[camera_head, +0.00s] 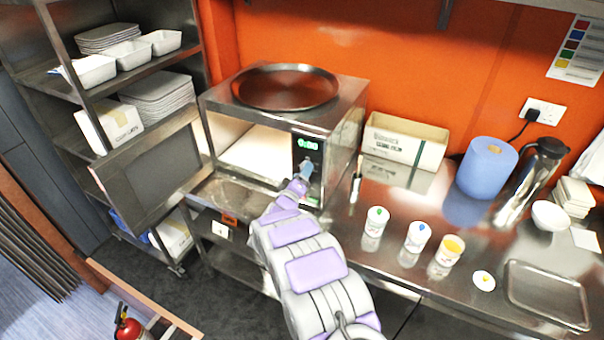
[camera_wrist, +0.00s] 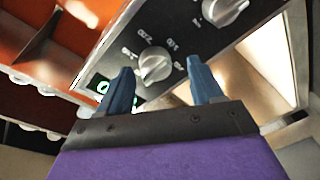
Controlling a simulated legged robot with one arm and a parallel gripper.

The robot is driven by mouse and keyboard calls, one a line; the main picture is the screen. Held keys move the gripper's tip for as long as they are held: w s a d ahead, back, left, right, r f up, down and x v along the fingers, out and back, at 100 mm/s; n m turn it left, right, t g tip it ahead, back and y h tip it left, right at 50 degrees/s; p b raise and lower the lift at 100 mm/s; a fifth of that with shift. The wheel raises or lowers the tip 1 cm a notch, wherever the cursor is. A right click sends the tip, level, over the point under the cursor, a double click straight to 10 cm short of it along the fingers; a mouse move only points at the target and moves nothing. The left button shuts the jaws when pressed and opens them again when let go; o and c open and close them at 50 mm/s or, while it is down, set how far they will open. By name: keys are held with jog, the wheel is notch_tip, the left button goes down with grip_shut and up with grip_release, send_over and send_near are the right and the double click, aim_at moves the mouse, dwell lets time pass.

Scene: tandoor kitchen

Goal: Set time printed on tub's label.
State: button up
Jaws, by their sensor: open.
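The steel oven (camera_head: 332,125) stands on the counter with its door (camera_head: 150,170) swung open to the left and its lit inside empty. Its display (camera_head: 307,143) glows green, but the digits cannot be read. My gripper (camera_head: 306,170) is at the control panel. In the wrist view my gripper (camera_wrist: 158,70) is open, with its blue fingers either side of a silver knob (camera_wrist: 155,65); contact cannot be told. A second knob (camera_wrist: 225,10) lies beyond. Three white tubs stand on the counter: one (camera_head: 377,222), another (camera_head: 417,238), and an open one (camera_head: 447,252) with yellow contents. Their label print is too small to read.
A round tray (camera_head: 285,88) lies on the oven. A cardboard box (camera_head: 403,142), blue paper roll (camera_head: 487,168) and steel flask (camera_head: 530,180) stand to the right. A lid (camera_head: 483,281) and flat tray (camera_head: 547,294) lie in front. A colour chart (camera_head: 577,50) hangs on the wall.

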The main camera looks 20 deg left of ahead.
jog(key=shift+w+d+r, duration=0.1)
jog(key=shift+w+d, duration=0.05)
jog(key=shift+w, duration=0.4)
jog(key=shift+c, duration=0.4)
jog(key=c, duration=1)
jog(key=shift+o, duration=0.2)
